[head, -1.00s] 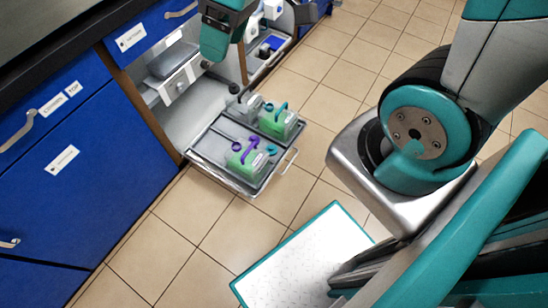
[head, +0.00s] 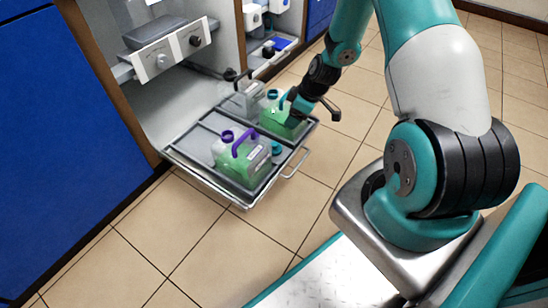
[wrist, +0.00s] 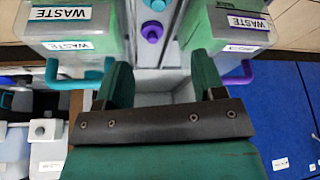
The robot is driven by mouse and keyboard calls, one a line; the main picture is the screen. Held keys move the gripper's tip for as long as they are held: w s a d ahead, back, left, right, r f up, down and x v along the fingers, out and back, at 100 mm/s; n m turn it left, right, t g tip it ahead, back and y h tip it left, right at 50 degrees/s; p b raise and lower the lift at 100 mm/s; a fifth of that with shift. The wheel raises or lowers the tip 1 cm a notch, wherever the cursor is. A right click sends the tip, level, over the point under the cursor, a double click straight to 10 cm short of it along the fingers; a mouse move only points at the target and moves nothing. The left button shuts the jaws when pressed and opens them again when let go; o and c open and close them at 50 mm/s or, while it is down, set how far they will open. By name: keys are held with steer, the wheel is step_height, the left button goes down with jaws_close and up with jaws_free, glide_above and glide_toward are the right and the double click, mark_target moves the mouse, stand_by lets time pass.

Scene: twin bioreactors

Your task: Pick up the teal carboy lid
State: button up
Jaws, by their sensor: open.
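The teal carboy lid (head: 276,147) is a small round piece lying on the pull-out tray, near its right edge between the two carboys. In the wrist view the teal lid (wrist: 156,4) is cut by the top edge, just beyond a purple lid (wrist: 152,31). My gripper (head: 298,108) is over the rear carboy's side of the tray. In the wrist view its fingers (wrist: 163,78) are apart with nothing between them, and both lids lie ahead of the gap. The gripper's exact height above the tray is unclear.
A green-filled carboy with a purple handle (head: 243,158) stands at the tray's front; one with a teal handle (head: 283,122) stands behind, partly hidden by my gripper. The tray (head: 205,183) extends from an open cabinet. Tiled floor (head: 150,240) is clear in front.

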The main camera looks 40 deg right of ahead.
mark_target(275, 144)
steer(key=b+x, duration=0.6)
steer(key=x, duration=0.6)
steer(key=shift+d+f+b, duration=0.1)
steer(key=shift+f+b, duration=0.15)
steer(key=shift+b, duration=0.15)
steer(key=b+x, duration=0.4)
steer(key=x, duration=0.1)
steer(key=shift+f, duration=0.1)
steer(key=c, duration=0.5)
